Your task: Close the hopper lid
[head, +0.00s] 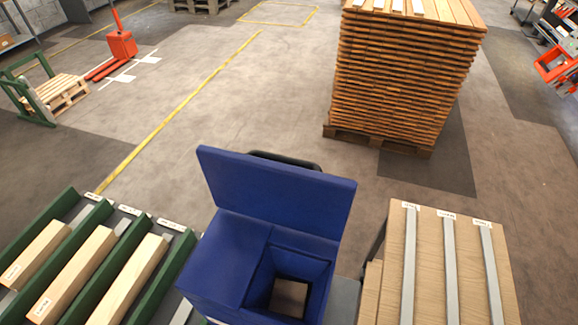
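A blue hopper (222,262) stands at the bottom centre of the head view. Its blue lid (277,193) is open, tilted up at the far side of the hopper. A square opening (290,297) shows in the right part of the hopper top, with a brownish surface visible down inside. A dark curved part (285,159) shows just behind the lid's upper edge. Neither of my grippers is in view.
Green-sided lanes with wooden blocks (78,272) stand at the left. A wooden board with metal strips (468,290) is at the right. A tall plank stack (402,75) on a pallet stands behind. A red pallet jack (121,45) is far left. Floor between is clear.

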